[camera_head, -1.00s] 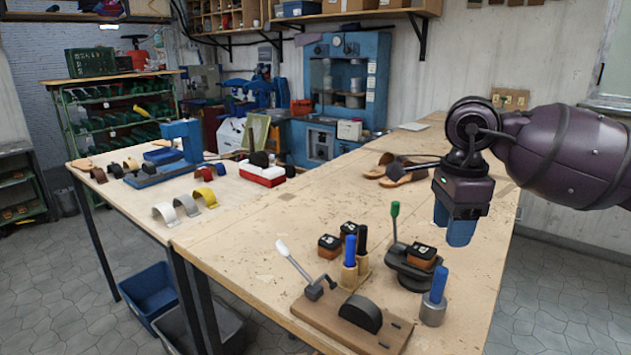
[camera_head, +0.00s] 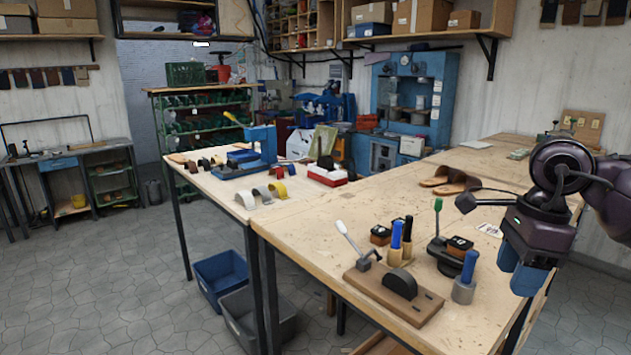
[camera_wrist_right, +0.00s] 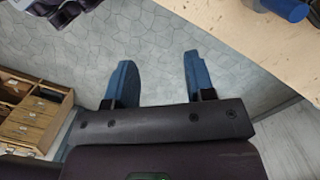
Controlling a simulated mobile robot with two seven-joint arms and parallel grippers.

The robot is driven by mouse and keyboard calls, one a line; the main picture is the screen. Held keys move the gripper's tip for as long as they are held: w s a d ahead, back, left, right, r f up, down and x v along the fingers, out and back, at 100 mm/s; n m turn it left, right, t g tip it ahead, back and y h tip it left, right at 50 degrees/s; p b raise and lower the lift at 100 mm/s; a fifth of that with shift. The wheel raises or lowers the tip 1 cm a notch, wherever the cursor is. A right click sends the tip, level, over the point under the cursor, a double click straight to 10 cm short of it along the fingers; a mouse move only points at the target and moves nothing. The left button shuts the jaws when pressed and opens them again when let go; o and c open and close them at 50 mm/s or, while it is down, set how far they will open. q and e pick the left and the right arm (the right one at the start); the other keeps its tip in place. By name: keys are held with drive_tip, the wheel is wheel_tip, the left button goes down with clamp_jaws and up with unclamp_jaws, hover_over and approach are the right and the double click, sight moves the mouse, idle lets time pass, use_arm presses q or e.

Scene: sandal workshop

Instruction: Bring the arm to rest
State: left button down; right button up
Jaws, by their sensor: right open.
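My right gripper (camera_head: 520,272) has blue fingers and a dark purple body. It hangs at the right edge of the workbench (camera_head: 330,215) in the head view, with its arm coming in from the right. In the right wrist view the two blue fingers (camera_wrist_right: 155,82) stand apart with nothing between them, over the grey tiled floor. The bench edge (camera_wrist_right: 262,45) is at the upper right there. My left gripper is not in view.
Near my right gripper, a blue-handled tool in a metal holder (camera_head: 464,292) stands on the bench. A wooden fixture board (camera_head: 425,303) and a green-handled device (camera_head: 440,250) are close by. Brown sandals (camera_head: 446,181) lie farther back.

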drive_tip(key=s+a+f+m+t+y, duration=0.15)
drive_tip(key=a+m+y, duration=0.25)
drive_tip(key=a+y, duration=0.55)
drive_tip(key=s+a+f+m+t+y, duration=0.1)
drive_tip(key=s+a+f+m+y, duration=0.15)
drive_tip(key=a+y, duration=0.65)
drive_tip(key=d+f+n+t+h, duration=0.7)
drive_tip(key=n+h, duration=0.3)
drive_tip(key=n, duration=0.8)
drive_tip(key=d+f+n+t+h, duration=0.65)
drive_tip(key=n+h, duration=0.35)
drive_tip(key=n, duration=0.8)
drive_tip(key=s+d+f+m+g, duration=0.2)
drive_tip(key=s+f+m+g, duration=0.2)
drive_tip(key=s+f+g, duration=0.55)
drive_tip(key=s+d+f+m+g, duration=0.1)
drive_tip(key=s+f+m+g, duration=0.35)
drive_tip(key=s, duration=0.95)
drive_tip(key=w+f+t, duration=0.8)
drive_tip(key=f+t, duration=0.1)
drive_tip(key=shift+a+f, duration=0.15)
drive_tip(key=shift+f, duration=0.1)
